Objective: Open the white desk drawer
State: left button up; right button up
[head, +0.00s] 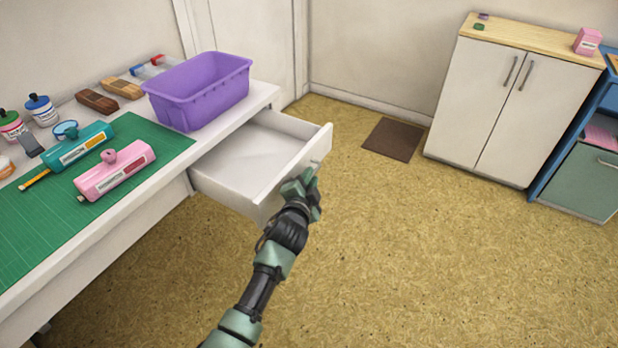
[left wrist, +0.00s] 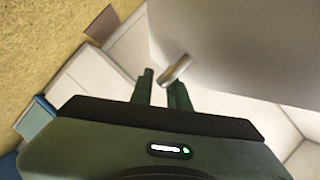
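The white desk drawer (head: 255,162) is pulled far out from under the desk top, and its inside looks empty. Its metal handle (left wrist: 175,70) shows at my left gripper's fingertips in the left wrist view. A bit of the handle (head: 315,163) shows by the gripper in the head view. My left gripper (head: 310,178) is just outside the drawer front. In the left wrist view the left gripper's fingers (left wrist: 161,92) stand apart, with the handle at their tips overlapping the right-hand finger. I cannot tell whether they touch it. My right gripper is not in view.
The white desk (head: 225,132) carries a purple bin (head: 200,90), a green mat (head: 40,225), pink and teal stamp-like objects, and bottles. A white cabinet (head: 500,100) stands at the back right. A brown mat (head: 393,139) lies on the floor. The floor right of the drawer is clear.

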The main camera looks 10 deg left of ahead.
pick_arm(q)
jog(key=shift+o, duration=0.5)
jog(key=p+v, duration=0.1)
jog(key=v, duration=0.6)
jog(key=shift+s+p, duration=0.3)
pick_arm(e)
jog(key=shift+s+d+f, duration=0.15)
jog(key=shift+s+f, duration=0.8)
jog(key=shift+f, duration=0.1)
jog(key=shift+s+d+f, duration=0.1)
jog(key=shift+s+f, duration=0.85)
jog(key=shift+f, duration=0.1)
